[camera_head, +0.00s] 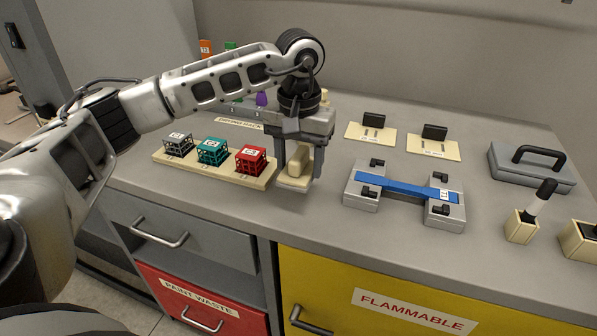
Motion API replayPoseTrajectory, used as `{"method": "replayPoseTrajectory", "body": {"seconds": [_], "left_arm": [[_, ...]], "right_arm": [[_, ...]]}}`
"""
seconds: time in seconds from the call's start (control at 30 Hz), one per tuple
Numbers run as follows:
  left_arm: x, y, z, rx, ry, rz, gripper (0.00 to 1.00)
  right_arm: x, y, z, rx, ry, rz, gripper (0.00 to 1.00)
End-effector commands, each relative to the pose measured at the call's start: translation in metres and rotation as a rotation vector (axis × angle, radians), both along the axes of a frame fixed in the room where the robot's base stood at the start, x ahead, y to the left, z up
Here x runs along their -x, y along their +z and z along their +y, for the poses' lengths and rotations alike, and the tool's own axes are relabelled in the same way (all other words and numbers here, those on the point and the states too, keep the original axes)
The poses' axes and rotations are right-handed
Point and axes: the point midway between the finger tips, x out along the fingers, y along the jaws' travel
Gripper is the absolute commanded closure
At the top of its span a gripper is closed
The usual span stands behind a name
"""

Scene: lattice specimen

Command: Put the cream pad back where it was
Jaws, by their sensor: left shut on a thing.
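My left gripper (299,172) points down and is shut on the cream pad (297,165), whose grip part shows between the fingers. The pad's wider base (293,184) is at the fingertips, just right of the wooden strip with the lattice cubes. I cannot tell whether the base touches the bench. Two flat cream plates with black blocks on them, a left one (371,132) and a right one (433,147), lie at the back right of the gripper. My right gripper is not in view.
The wooden strip (213,172) carries a dark cube (178,145), a teal cube (212,151) and a red cube (251,160). A grey fixture (360,190) holds a blue bar. A grey lidded box (530,168) and a brush in a cream holder (521,226) stand at right.

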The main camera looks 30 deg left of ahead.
Motion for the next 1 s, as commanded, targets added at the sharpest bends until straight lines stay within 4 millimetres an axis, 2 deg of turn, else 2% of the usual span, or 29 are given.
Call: {"method": "replayPoseTrajectory", "body": {"seconds": [0.3, 0.5, 0.9, 0.93, 1.0], "left_arm": [[-0.018, -0.028, 0.012, -0.001, 0.001, 0.002, 0.69], [-0.017, -0.053, 0.011, -0.001, 0.0, 0.001, 0.69], [-0.017, -0.06, 0.011, 0.0, 0.0, -0.001, 0.69], [-0.017, -0.059, 0.011, 0.0, 0.0, -0.001, 0.41], [-0.017, -0.058, 0.011, 0.0, 0.0, -0.001, 0.25]], "right_arm": [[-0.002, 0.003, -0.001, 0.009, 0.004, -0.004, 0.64], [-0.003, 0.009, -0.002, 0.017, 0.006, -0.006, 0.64], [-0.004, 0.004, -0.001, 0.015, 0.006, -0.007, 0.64], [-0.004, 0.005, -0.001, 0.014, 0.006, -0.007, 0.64], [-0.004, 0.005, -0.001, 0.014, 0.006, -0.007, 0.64]]}}
